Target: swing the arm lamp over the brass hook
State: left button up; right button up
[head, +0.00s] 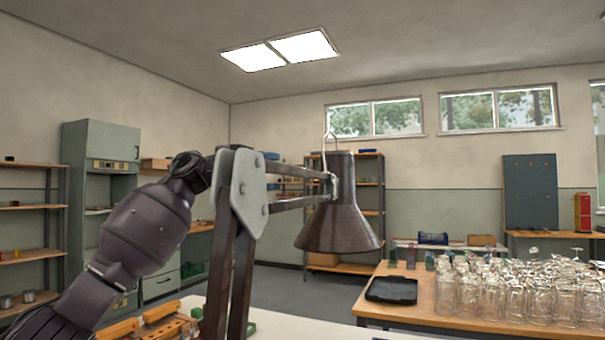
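The arm lamp (339,228) has a dark, worn conical shade that hangs mouth down in the middle of the head view. Its slim double arm runs left to a pale joint plate (248,190), above dark upright bars (229,265). A thin pale wire loop (328,141) rises at the shade's top. My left arm comes in from the lower left, and its wrist end is beside the joint plate. The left fingers are hidden behind the plate and bars, so I cannot tell whether they touch the lamp. My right gripper is out of view. I cannot make out a brass hook.
Wooden and yellow pieces (160,322) lie on the pale near bench (295,327) at lower left. A wooden table (425,308) at right carries a black tray (391,290) and many clear glass jars (495,290). Shelves and a cabinet (107,190) stand farther back. Open air surrounds the shade.

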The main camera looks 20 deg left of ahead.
aim_at(302, 171)
pick_arm(q)
jog(key=shift+w+d, duration=0.15)
jog(key=shift+d, duration=3.05)
jog(key=shift+c, duration=0.2)
grip_shut()
